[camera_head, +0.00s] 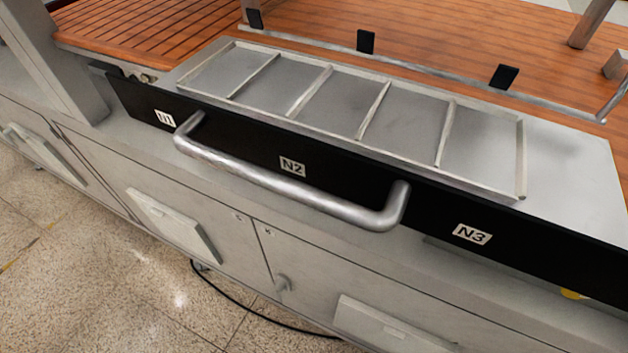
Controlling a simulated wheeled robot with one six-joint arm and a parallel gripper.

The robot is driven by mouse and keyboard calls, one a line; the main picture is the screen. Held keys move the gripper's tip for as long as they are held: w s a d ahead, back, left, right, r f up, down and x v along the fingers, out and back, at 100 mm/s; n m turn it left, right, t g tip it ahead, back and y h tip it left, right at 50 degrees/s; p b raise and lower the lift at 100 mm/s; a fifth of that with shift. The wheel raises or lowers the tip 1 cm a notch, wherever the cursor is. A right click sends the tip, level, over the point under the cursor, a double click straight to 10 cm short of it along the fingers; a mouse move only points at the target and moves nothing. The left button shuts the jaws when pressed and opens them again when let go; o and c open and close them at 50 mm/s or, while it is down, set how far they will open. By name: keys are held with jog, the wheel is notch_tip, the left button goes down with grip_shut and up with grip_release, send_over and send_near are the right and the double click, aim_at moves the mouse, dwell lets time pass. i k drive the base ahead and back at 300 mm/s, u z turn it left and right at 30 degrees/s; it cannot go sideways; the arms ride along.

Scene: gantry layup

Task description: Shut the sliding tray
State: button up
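The sliding tray (560,165) is a flat grey metal plate lying in front of the slatted wooden surface. It carries a raised metal frame (375,110) split by thin dividers into several empty compartments. A long black front panel (440,200) runs along its near edge with white labels N1, N2 and N3. A bent metal bar handle (290,188) sticks out from the panel, between N1 and N3. My gripper is not in view, and nothing touches the handle.
Wooden slats (420,40) lie behind, with a metal rail (400,65) and black tabs along their edge. A metal post (50,60) stands at the left. Grey cabinets (240,250) with white handles are below. A black cable (240,305) lies on the speckled floor.

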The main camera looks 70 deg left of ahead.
aim_at(371, 150)
jog(key=k, duration=0.75)
jog(key=u, duration=2.5)
jog(key=k, duration=0.65)
jog(key=z, duration=0.85)
jog(key=i, duration=0.5)
jog(key=z, duration=0.05)
